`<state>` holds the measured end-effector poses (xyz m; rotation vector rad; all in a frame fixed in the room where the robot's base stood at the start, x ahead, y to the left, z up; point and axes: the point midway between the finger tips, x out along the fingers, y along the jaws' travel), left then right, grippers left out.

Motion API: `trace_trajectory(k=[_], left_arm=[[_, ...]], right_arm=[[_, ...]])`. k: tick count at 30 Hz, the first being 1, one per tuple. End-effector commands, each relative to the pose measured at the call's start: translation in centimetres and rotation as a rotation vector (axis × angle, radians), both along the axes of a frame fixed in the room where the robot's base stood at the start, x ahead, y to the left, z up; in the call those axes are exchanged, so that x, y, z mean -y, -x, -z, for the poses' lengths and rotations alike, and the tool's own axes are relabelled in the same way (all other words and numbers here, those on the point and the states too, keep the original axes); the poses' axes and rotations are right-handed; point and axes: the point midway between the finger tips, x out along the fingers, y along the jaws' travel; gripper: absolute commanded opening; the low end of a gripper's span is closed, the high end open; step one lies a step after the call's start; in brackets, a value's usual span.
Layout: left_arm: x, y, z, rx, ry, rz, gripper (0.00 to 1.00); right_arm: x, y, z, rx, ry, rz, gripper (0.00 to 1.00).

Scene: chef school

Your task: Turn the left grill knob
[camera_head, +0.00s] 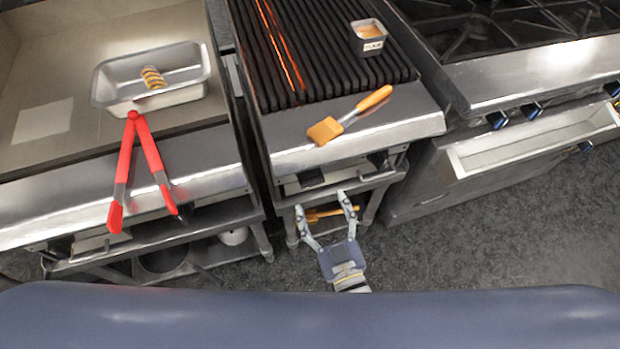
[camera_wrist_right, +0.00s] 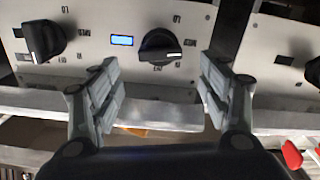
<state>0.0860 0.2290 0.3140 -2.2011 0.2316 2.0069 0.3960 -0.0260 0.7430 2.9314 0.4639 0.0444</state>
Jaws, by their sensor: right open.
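The grill (camera_head: 350,133) stands in the middle of the head view, with dark knobs under its front edge. My right gripper (camera_head: 319,201) is open and empty in front of the grill's left part. In the right wrist view, which appears turned upside down, a black knob (camera_wrist_right: 160,46) lies between the open fingers (camera_wrist_right: 157,66), apart from both. By the red tongs' side, it appears to be the left grill knob. A second black knob (camera_wrist_right: 45,40) is farther left in that view. A lit blue indicator (camera_wrist_right: 122,40) sits between them. My left gripper is out of view.
On the grill are an orange brush (camera_head: 327,130) and a small container (camera_head: 368,38); some bars glow red. Red tongs (camera_head: 125,165) overhang the griddle's edge by a metal tray (camera_head: 185,92). An open drawer (camera_head: 530,143) juts out at right. A shelf lies below the grill.

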Motion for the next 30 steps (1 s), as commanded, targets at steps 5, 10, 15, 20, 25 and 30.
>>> trace_trajectory(k=[5,10,15,20,25,30], left_arm=[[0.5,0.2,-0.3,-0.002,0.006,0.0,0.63],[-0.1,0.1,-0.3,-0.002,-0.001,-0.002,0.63],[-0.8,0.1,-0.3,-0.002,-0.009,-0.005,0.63],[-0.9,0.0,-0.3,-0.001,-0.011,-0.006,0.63],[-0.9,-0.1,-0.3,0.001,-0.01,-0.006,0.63],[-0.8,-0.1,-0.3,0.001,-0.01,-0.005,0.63]], right_arm=[[-1.1,-3.5,-0.2,0.002,-0.004,0.001,0.7],[-2.0,-6.3,-0.1,0.001,-0.001,0.001,0.7],[-2.5,-7.8,0.0,-0.001,-0.001,0.001,0.7],[-2.7,-8.3,0.0,-0.002,0.0,0.0,0.7],[-2.7,-8.3,0.0,-0.002,-0.001,0.0,0.7],[-2.7,-8.3,0.0,-0.002,-0.001,0.0,0.38]])
